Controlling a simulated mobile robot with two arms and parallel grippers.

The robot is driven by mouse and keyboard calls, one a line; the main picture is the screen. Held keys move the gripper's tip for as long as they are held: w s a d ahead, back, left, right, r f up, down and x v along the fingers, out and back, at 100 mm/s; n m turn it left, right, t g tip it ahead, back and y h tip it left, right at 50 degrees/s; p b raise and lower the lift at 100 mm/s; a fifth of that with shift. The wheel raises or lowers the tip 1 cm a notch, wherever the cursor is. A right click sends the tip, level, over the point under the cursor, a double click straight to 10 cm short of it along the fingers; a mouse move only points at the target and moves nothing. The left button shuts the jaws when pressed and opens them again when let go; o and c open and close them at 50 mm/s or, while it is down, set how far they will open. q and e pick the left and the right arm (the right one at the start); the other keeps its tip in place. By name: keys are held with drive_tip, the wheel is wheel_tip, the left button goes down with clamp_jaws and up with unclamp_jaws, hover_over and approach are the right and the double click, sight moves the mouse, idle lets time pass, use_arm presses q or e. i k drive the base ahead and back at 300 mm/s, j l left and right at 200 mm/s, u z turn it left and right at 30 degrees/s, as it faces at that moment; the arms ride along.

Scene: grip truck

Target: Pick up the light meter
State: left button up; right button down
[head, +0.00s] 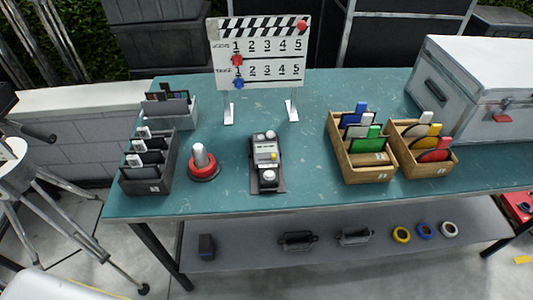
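A small grey and black device with a pale dome at its front and a little yellow mark, which looks like the light meter (266,155), sits upright on a dark stand or mat (278,186) near the middle of the teal table (300,190). Nothing stands in front of it. Neither of my grippers shows in the head view.
A clapper board (260,70) stands behind. Left are a red-based knob (203,168) and a dark slotted box (158,183); right are wooden boxes (370,176) and a grey case (470,90). Clamps (297,240) and tape rolls (401,234) lie on the lower shelf.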

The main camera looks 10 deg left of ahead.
sight(263, 148)
drive_tip(key=i+j, duration=0.4)
drive_tip(key=k+j+z, duration=0.15)
drive_tip(key=j+z, duration=0.25)
drive_tip(key=k+j+z, duration=0.25)
drive_tip(key=z, duration=0.15)
drive_tip(key=k+j+z, duration=0.25)
drive_tip(key=z, duration=0.15)
